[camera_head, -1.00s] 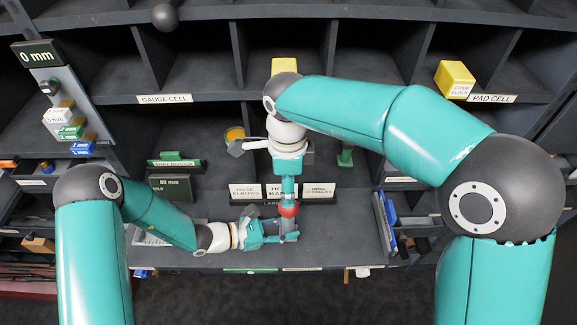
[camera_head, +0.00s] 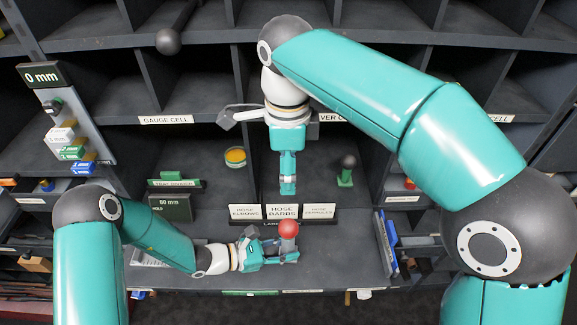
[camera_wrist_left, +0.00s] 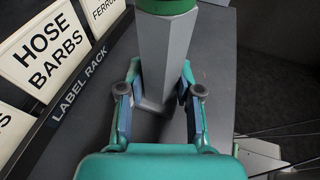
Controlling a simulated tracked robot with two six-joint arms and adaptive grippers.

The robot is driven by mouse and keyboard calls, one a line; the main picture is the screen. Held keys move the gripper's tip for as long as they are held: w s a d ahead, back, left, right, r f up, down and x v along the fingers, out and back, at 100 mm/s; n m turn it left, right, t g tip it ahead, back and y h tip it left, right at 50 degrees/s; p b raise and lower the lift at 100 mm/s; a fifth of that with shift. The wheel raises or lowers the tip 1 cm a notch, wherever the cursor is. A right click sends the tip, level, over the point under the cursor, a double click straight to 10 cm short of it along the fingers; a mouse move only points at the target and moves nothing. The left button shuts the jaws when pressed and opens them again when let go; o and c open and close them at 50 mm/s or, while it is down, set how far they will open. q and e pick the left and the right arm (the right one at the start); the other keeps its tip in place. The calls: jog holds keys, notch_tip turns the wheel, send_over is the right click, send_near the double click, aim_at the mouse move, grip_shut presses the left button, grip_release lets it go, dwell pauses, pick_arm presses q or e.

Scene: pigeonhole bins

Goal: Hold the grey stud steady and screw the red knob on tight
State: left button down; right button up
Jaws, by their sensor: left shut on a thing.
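The grey stud (camera_wrist_left: 166,60) stands between the fingers of my left gripper (camera_wrist_left: 157,100) in the left wrist view, with a green part at its upper end. In the head view my left gripper (camera_head: 288,256) is shut on the stud, low over the shelf front. The red knob (camera_head: 289,229) sits on top of the stud; how tightly it is seated cannot be seen. My right gripper (camera_head: 288,190) points down above the knob, clear of it, with nothing visible in it. Its fingers overlap in this view, so their opening is hidden.
A label rack (camera_head: 271,223) stands behind the stud. A black-knobbed green stand (camera_head: 345,178) and a yellow-topped round container (camera_head: 235,157) are in the bins behind. Blue parts (camera_head: 388,240) stand at the right. The shelf between stud and blue parts is clear.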

pick_arm(q)
jog(key=c, duration=0.7)
grip_release()
jog(key=v, duration=1.2)
jog(key=shift+s+f, duration=0.1)
